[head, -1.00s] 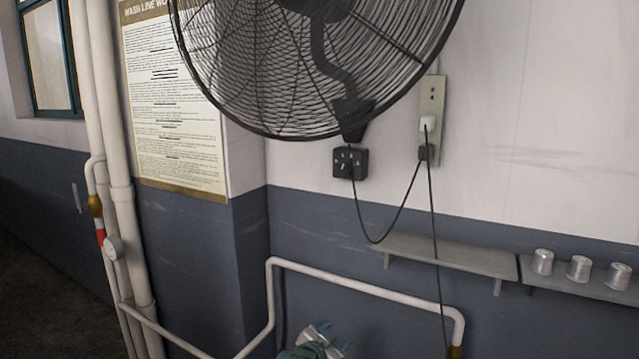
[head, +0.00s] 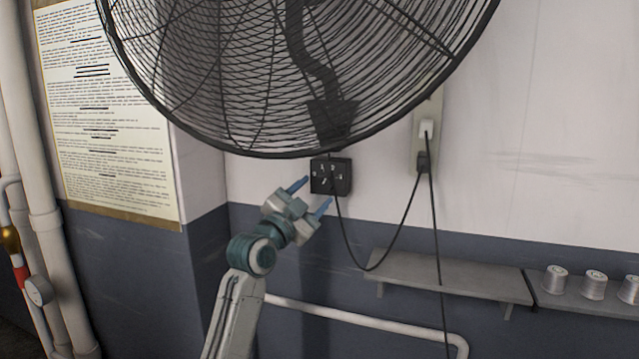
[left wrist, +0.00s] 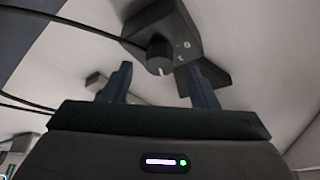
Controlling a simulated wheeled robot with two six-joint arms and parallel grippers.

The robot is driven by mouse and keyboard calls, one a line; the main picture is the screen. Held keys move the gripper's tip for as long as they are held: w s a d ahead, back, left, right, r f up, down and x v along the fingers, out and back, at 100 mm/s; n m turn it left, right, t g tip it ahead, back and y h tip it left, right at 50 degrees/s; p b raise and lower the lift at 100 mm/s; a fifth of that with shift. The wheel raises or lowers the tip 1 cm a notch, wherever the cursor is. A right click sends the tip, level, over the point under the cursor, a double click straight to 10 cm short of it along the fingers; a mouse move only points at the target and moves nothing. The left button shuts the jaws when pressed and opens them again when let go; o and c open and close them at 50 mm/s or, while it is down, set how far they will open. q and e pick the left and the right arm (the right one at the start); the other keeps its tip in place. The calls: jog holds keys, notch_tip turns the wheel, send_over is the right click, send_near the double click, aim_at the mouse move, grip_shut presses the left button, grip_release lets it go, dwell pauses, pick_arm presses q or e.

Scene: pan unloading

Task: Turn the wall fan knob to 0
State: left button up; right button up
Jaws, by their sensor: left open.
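The wall fan (head: 300,70) hangs on the white wall at the top of the head view. Its small black control box (head: 331,176) with white marks sits just below the fan's cage. In the left wrist view a round dark knob (left wrist: 159,55) with a white pointer line stands out from the box (left wrist: 180,32). My left gripper (head: 311,192) is open and empty, just in front of and below the box. In the left wrist view its blue fingers (left wrist: 160,85) stand apart, one on each side of the knob's line, without visible contact. My right gripper is not in view.
A black cord (head: 366,268) loops from the box to the wall socket (head: 424,145). A white pipe (head: 370,318) runs below. A printed notice (head: 110,120) is on the left wall.

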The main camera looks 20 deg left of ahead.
aim_at(322, 186)
pick_arm(q)
jog(key=shift+x, duration=1.2)
jog(key=shift+w+d+r+p, duration=0.25)
jog(key=shift+w+p, duration=0.05)
jog(key=shift+w, duration=0.15)
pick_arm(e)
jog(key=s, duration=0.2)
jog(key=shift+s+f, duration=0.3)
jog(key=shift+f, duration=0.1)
pick_arm(q)
jog(key=shift+a, duration=0.1)
jog(key=c, duration=1)
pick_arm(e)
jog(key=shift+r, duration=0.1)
